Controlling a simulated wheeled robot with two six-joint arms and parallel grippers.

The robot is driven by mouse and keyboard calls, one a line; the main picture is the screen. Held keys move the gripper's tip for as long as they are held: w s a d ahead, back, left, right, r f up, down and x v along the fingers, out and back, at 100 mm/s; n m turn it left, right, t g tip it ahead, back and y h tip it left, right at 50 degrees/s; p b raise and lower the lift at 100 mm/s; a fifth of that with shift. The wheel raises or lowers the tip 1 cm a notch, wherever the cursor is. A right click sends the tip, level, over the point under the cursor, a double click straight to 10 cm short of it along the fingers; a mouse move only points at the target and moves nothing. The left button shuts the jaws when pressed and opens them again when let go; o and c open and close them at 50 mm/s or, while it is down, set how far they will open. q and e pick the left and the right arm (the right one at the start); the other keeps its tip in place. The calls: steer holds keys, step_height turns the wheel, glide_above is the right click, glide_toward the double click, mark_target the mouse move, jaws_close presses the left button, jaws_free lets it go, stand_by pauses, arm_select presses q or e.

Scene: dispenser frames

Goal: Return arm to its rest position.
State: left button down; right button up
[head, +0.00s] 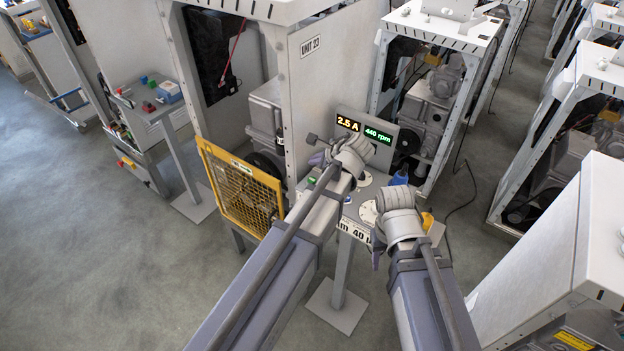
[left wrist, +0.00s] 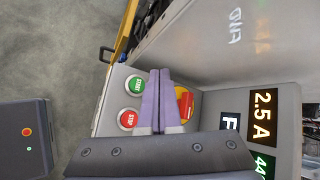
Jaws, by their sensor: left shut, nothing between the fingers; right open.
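My left gripper (head: 318,158) is over the left part of the control panel in the head view, mostly turned away behind its wrist. In the left wrist view its purple fingers (left wrist: 160,98) are together with nothing between them. Beside them are a green START button (left wrist: 135,84), a red STOP button (left wrist: 129,118) and a red-and-yellow switch (left wrist: 184,104), partly hidden by the fingers. The display (head: 366,133) reads 2.5 A and 440 rpm. My right gripper (head: 377,250) is at the panel's front right, open, its fingers largely hidden by its wrist.
A yellow mesh guard (head: 240,190) stands left of the panel, in front of the UNIT 23 cabinet (head: 325,100). More open-framed cabinets (head: 430,95) stand behind and right. A white cabinet (head: 560,240) is close on the right. Floor (head: 110,260) is clear at front left.

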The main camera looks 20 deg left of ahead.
arm_select(q)
steer(key=s+d+f+n+g+h+b, duration=0.1)
steer(key=s+d+f+n+g+h, duration=0.1)
steer(key=s, duration=0.6)
steer(key=s+d+f+n+g+h+b, duration=0.1)
steer(key=s+d+f+n+g+h, duration=0.1)
steer(key=s+d+f+n, duration=0.3)
steer(key=s+d+f+n+g+h+b, duration=0.1)
steer(key=s+d+n, duration=0.4)
steer(key=s, duration=0.5)
step_height(320, 180, down, 2)
steer(key=shift+s+f+n+g+h+b, duration=0.2)
steer(key=shift+s+n+g+h+b, duration=0.2)
steer(key=shift+h, duration=0.1)
